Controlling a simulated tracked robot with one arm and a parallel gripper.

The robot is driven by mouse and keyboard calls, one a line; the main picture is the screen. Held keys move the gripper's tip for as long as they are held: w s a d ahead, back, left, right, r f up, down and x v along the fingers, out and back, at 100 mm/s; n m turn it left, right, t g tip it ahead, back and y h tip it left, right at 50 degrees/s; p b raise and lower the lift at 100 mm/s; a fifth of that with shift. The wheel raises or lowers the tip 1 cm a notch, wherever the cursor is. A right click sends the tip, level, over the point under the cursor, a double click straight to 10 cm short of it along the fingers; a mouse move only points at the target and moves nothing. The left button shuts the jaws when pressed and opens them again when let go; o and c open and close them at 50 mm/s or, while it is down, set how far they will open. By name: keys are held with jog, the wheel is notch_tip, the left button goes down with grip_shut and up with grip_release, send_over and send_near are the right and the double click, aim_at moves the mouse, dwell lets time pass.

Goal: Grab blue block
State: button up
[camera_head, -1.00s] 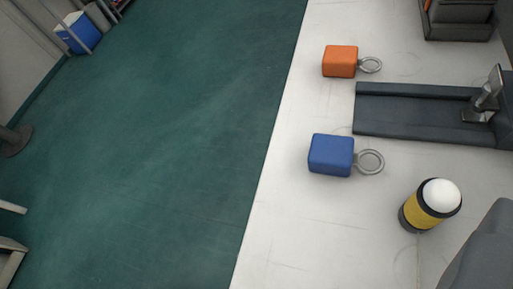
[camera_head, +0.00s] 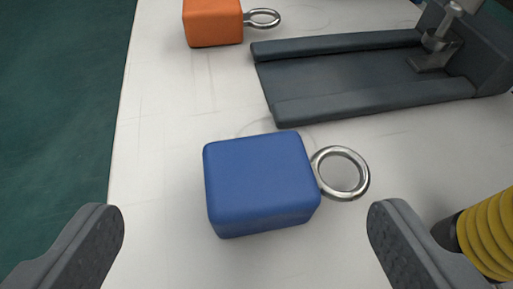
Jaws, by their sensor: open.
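The blue block (camera_head: 260,185) lies on the white surface near the middle of the view. A metal ring (camera_head: 340,174) is fixed to its right side. My gripper (camera_head: 245,235) is open and empty, with one dark finger at the lower left and the other at the lower right. The block appears ahead of the fingertips, between their lines, and neither finger touches it in this view.
An orange block (camera_head: 212,22) with a ring stands at the top. A dark tray (camera_head: 350,75) with a metal fitting lies behind the blue block. A yellow ribbed cylinder (camera_head: 490,235) stands at the right, close to the right finger. Green floor lies beyond the white surface's left edge.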

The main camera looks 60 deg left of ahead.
aim_at(260, 172)
jog(key=shift+w+a+f, duration=0.2)
jog(key=shift+a, duration=0.2)
jog(key=w+a+f+b, duration=0.2)
jog(key=shift+a+f, duration=0.15)
jog(key=shift+f, duration=0.2)
jog(key=shift+w+a+f, duration=0.2)
jog(key=shift+w+a, duration=0.05)
jog(key=shift+a, duration=0.25)
grip_shut()
